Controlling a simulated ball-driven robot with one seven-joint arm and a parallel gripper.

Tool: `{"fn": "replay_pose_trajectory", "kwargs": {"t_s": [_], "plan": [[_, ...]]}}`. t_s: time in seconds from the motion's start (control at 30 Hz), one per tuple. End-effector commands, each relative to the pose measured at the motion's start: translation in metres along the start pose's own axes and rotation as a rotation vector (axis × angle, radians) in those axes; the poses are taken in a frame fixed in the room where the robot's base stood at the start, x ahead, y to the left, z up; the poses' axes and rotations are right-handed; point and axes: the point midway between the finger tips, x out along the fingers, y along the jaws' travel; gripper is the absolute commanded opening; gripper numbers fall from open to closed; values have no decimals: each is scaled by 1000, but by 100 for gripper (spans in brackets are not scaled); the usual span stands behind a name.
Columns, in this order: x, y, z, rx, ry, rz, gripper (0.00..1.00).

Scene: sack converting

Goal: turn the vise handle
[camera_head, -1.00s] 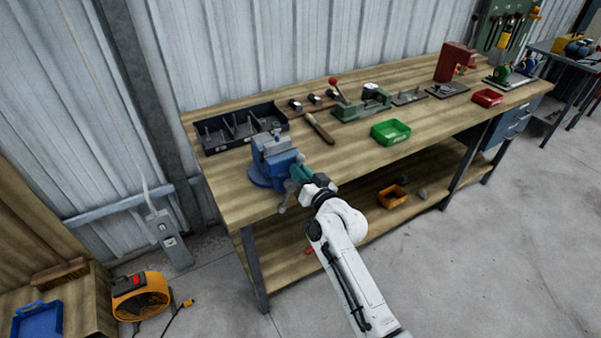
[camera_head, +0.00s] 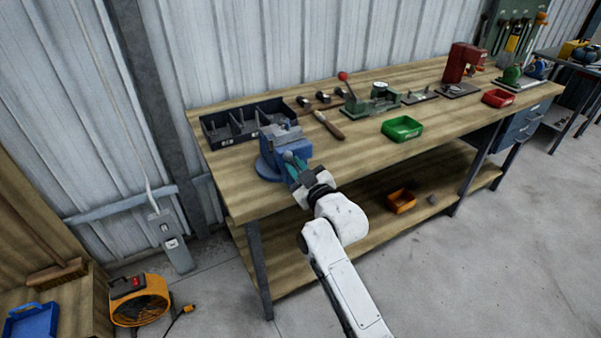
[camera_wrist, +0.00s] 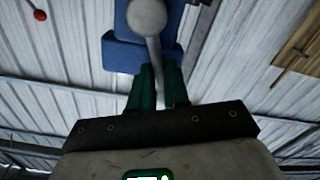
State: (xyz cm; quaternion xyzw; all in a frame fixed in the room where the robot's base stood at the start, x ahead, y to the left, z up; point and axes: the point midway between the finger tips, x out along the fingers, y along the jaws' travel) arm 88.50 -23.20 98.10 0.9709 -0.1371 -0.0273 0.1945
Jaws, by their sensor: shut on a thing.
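A blue bench vise (camera_head: 282,150) is mounted at the near left corner of the wooden workbench (camera_head: 380,145). In the wrist view the vise body (camera_wrist: 113,52) is blue, with a grey round screw end (camera_wrist: 146,17) facing me. The grey vise handle (camera_wrist: 155,52) runs from that end down between my fingers. My gripper (camera_wrist: 158,88) has green fingers and is shut on the handle. In the head view my gripper (camera_head: 293,165) is at the front of the vise, and the handle is mostly hidden there.
A black divided bin (camera_head: 243,123) stands behind the vise. A wooden-handled tool (camera_head: 328,125), a green press (camera_head: 372,100) and a green tray (camera_head: 402,128) lie to its right. An orange bin (camera_head: 401,201) sits on the lower shelf. The floor (camera_head: 480,265) in front is clear.

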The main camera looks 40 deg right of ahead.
Motion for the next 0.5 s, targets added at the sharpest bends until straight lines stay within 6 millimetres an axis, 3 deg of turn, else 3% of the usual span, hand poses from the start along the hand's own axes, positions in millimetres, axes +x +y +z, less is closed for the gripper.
{"fn": "replay_pose_trajectory", "kwargs": {"t_s": [0.5], "plan": [[1,-30,8,-492,1,-2,0]]}}
